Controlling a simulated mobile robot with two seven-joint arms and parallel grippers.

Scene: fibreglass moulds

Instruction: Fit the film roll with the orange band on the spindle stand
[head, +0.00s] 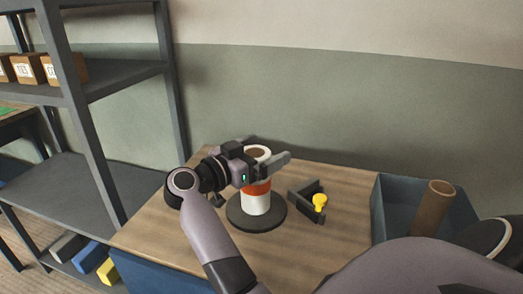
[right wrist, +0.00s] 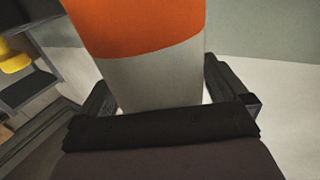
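The film roll with the orange band (head: 257,202) is upright, white with a brown core at its top. It is over the round dark base of the spindle stand (head: 238,222), its lower end appearing to meet the base; no spindle shows. My right gripper (head: 270,158) reaches in from the left, its fingers on either side of the roll's upper part, above the orange band. In the right wrist view the roll (right wrist: 155,80) fills the space between the fingers, which lie close against its sides, so it looks shut on it. My left gripper is not in view.
A dark angled bracket (head: 304,203) with a yellow knob (head: 320,202) is right of the stand on the wooden table (head: 165,235). A blue-grey bin (head: 392,205) holding a brown tube (head: 433,207) is at the right. Grey shelving (head: 118,78) stands at the left.

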